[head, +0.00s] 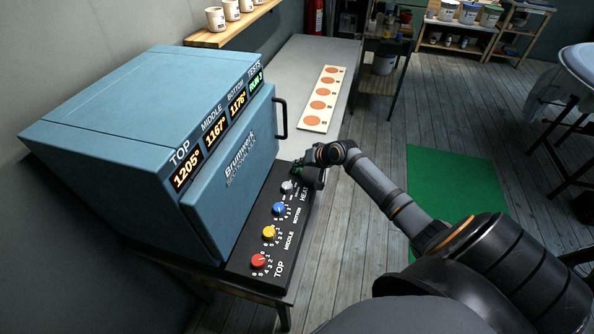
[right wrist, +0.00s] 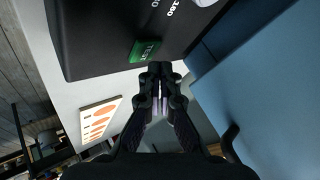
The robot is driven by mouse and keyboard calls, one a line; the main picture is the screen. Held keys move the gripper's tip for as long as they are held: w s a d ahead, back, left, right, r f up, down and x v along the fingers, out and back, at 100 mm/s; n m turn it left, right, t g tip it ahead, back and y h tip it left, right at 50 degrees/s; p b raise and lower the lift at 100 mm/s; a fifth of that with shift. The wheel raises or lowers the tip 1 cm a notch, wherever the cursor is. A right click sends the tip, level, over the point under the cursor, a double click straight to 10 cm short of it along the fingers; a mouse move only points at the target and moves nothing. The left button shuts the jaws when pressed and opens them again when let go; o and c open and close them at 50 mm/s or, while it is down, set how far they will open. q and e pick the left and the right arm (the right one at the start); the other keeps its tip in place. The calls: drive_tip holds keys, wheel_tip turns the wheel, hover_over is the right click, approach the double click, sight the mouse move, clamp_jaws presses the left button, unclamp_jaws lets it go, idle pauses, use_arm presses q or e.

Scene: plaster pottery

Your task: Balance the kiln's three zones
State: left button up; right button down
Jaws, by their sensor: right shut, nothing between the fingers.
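The blue kiln (head: 150,125) stands at left with its door shut. Its display (head: 215,134) reads TOP 1205°, MIDDLE 1167°, BOTTOM 1176°, and a green TESTS readout that looks like RUN 3. The black control panel (head: 246,268) carries a red TOP knob (head: 259,260), a yellow MIDDLE knob (head: 269,232), a blue BOTTOM knob (head: 279,209) and a grey HEAT knob (head: 288,187). My right gripper (right wrist: 160,72) is shut and empty, close beside the green TEST button (right wrist: 144,51) at the panel's far end. I cannot tell if it touches. My left gripper is out of view.
A board with several orange discs (head: 325,98) lies on the grey bench (head: 285,62) behind the kiln. The kiln's door handle (head: 281,118) sticks out near my right arm. A shelf with cups (head: 233,28) hangs above. A green mat (head: 455,180) lies on the floor at right.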

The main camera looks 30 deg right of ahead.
sight(299, 171)
drive_tip(key=shift+f, duration=0.2)
drive_tip(key=shift+f, duration=0.2)
drive_tip(key=shift+f, duration=0.4)
idle(0.5)
drive_tip(key=shift+r, duration=0.1)
drive_tip(key=shift+r+p, duration=0.65)
drive_tip(key=shift+r, duration=0.05)
drive_tip(key=shift+r, duration=0.1)
wheel_tip(299, 171, up, 5)
drive_tip(key=p, duration=0.5)
idle(0.4)
